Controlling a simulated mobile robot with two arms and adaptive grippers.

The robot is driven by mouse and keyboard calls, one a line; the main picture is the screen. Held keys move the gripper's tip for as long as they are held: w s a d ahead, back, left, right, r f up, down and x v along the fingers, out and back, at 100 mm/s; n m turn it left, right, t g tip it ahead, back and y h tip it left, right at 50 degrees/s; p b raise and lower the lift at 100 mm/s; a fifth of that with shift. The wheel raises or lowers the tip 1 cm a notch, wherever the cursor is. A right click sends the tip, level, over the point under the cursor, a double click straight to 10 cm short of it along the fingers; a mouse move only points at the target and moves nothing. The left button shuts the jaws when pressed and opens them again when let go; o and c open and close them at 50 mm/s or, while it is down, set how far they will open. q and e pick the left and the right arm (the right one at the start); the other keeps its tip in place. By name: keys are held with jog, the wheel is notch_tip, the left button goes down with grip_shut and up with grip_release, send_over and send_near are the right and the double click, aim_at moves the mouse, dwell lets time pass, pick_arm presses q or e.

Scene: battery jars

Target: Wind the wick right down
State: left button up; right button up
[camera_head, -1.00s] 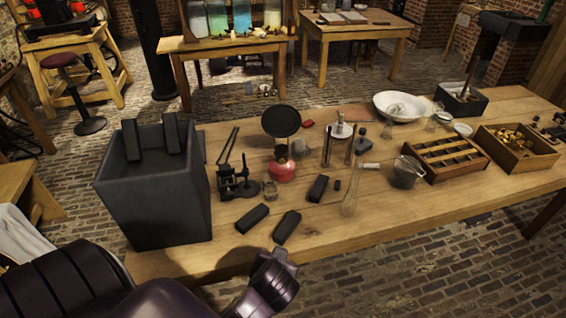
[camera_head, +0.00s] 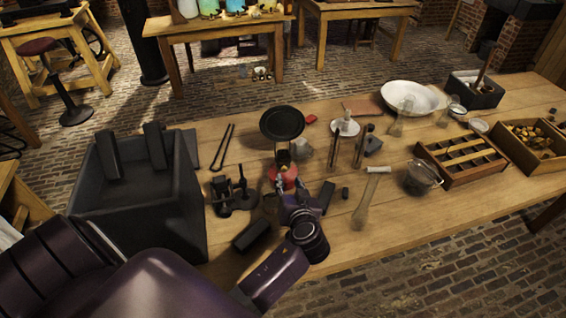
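The lamp (camera_head: 284,171) has a red base and stands on the table left of the middle, with a round black disc (camera_head: 282,123) above it. Its wick and winder are too small to make out. My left gripper (camera_head: 288,186) is at the near side of the lamp, its fingertips overlapping the lower red part in the picture. I cannot tell whether they touch it or how far apart they are. My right gripper is not in view.
Black blocks (camera_head: 251,236) and a small black stand (camera_head: 232,195) lie close by.

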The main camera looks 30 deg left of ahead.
aim_at(285, 170)
pick_arm(q)
jog(key=p+x, duration=0.1)
jog(key=x, duration=0.5)
jog(key=shift+w+a+p, duration=0.25)
jog(key=shift+w+p, duration=0.05)
jog(key=shift+p, duration=0.1)
jog(key=shift+c, duration=0.7)
jog(key=shift+f, duration=0.1)
grip_shut()
